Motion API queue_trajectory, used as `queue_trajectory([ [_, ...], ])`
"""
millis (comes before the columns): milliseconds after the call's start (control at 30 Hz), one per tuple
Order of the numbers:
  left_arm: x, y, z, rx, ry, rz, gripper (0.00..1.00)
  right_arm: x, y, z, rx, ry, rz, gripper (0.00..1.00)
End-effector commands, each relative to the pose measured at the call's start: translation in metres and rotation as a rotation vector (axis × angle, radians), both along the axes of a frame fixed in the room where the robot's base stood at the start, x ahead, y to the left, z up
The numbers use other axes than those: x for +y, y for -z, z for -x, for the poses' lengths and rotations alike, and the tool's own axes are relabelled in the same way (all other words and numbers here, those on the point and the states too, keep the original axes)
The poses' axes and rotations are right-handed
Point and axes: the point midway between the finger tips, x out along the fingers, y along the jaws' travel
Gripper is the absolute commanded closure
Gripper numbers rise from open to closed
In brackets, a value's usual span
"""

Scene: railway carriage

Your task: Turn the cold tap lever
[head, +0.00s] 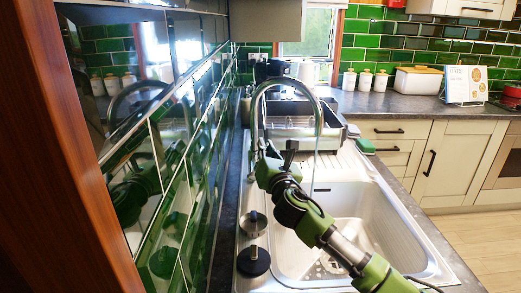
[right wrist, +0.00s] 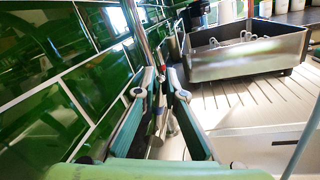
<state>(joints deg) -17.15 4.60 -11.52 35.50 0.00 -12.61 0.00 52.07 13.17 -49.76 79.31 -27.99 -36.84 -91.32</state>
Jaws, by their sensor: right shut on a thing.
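The chrome tap (head: 285,82) stands behind the sink, with its tall curved spout arching over the basin. Its upright pipe shows in the right wrist view (right wrist: 138,28). My right gripper (head: 263,156) reaches in from the lower right to the tap's base. In the right wrist view its two fingers (right wrist: 162,78) come close together at the tap's body, shut on the cold tap lever. The lever is mostly hidden between the fingers, so its angle cannot be told. A small red mark (right wrist: 158,115) shows between the fingers. My left gripper is not in view.
A green tiled wall (head: 200,150) runs close along the left of the tap. The steel sink basin (head: 390,235) lies below my arm. A metal dish rack (head: 335,135) stands behind on the drainer (head: 350,165).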

Motion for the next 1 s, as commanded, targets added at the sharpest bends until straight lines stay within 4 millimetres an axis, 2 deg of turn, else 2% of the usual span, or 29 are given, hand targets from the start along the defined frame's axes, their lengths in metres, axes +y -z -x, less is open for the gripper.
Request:
queue_trajectory([
  [233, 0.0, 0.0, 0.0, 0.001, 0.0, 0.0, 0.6, 0.0, 0.001, 0.0, 0.001, 0.001, 0.0, 1.0],
  [267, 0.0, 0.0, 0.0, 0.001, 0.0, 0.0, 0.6, 0.0, 0.001, 0.0, 0.001, 0.001, 0.0, 0.84],
  [300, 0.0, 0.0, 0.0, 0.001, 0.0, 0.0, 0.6, 0.0, 0.001, 0.0, 0.001, 0.001, 0.0, 0.74],
  [333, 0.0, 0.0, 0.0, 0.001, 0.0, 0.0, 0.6, 0.0, 0.001, 0.0, 0.001, 0.001, 0.0, 0.72],
  [733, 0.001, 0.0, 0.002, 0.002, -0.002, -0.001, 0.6, 0.0, 0.001, 0.003, 0.001, 0.0, 0.001, 0.72],
  [867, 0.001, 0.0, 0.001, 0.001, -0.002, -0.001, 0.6, -0.003, 0.002, 0.014, 0.0, 0.0, 0.002, 0.72],
  [1000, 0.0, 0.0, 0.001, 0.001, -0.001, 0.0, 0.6, -0.007, 0.003, 0.034, 0.0, -0.001, 0.002, 0.72],
])
